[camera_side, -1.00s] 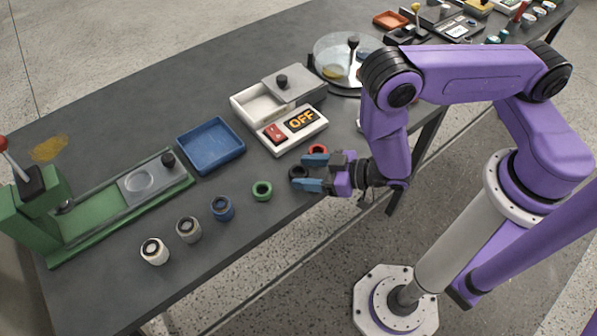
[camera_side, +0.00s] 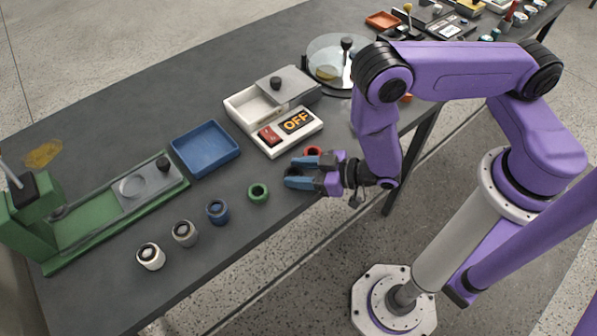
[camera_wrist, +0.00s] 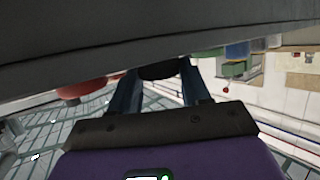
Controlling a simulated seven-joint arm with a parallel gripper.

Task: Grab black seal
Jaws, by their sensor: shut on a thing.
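The black seal (camera_side: 291,171) is a small dark ring at the table's front edge. My gripper (camera_side: 294,171) has its two blue fingers on either side of it and is shut on it. The fingers partly hide the seal in the side view. In the wrist view, the dark seal (camera_wrist: 158,71) sits between the fingertips of my gripper (camera_wrist: 158,76). I cannot tell whether the seal still touches the table.
A red ring (camera_side: 313,151) stands just behind the fingers. A green ring (camera_side: 258,193) is to the left, then blue (camera_side: 217,211), grey (camera_side: 184,233) and white (camera_side: 150,256) ones. The OFF switch box (camera_side: 283,137) and blue tray (camera_side: 205,150) lie behind.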

